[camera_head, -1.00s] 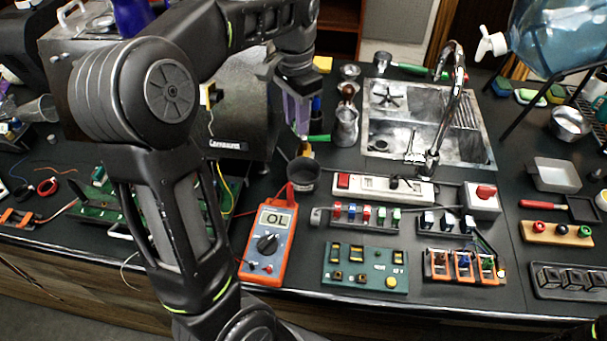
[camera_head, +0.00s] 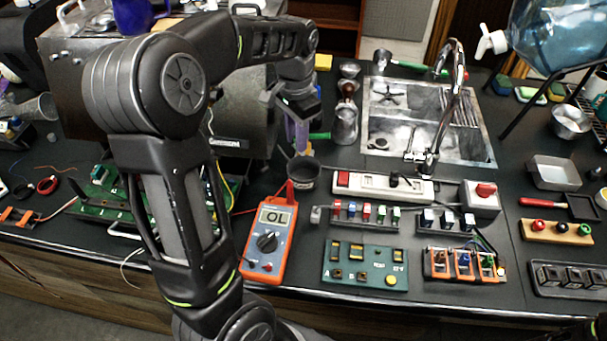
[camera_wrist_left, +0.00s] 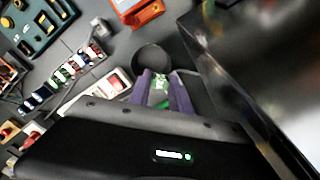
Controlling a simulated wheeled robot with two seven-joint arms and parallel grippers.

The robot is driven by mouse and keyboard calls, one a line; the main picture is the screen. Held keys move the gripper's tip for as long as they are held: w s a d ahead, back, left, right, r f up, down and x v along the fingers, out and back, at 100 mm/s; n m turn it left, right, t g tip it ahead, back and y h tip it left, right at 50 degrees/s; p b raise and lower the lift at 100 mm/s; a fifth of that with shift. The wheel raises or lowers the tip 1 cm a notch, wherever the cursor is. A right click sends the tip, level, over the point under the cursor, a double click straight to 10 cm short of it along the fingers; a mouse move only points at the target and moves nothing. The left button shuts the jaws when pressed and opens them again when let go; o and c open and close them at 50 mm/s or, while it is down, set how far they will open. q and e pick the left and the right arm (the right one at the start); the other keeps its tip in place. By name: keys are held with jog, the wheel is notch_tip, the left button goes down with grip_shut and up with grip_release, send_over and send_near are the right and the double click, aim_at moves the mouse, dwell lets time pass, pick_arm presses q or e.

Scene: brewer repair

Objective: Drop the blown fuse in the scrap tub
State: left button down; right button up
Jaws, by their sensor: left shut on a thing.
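My left gripper (camera_head: 300,142) has purple fingers pointing down, just behind and above a dark round tub (camera_head: 304,186), which looks like the scrap tub. In the left wrist view the fingers (camera_wrist_left: 163,102) are shut on a small pale, greenish piece (camera_wrist_left: 160,84), which seems to be the blown fuse. The tub's dark open mouth (camera_wrist_left: 152,57) shows just beyond the fingertips there. In the head view the fuse is too small to make out clearly.
An orange multimeter (camera_head: 268,240) stands in front of the tub, with its red probe beside the tub. A white power strip (camera_head: 375,187) lies to the right. The dark brewer body (camera_head: 240,110) is close on the left.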

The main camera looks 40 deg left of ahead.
pick_arm(q)
jog(key=c, duration=1.1)
grip_release()
jog(key=shift+r, duration=0.1)
jog(key=shift+r+b, duration=0.65)
jog(key=shift+r, duration=3.15)
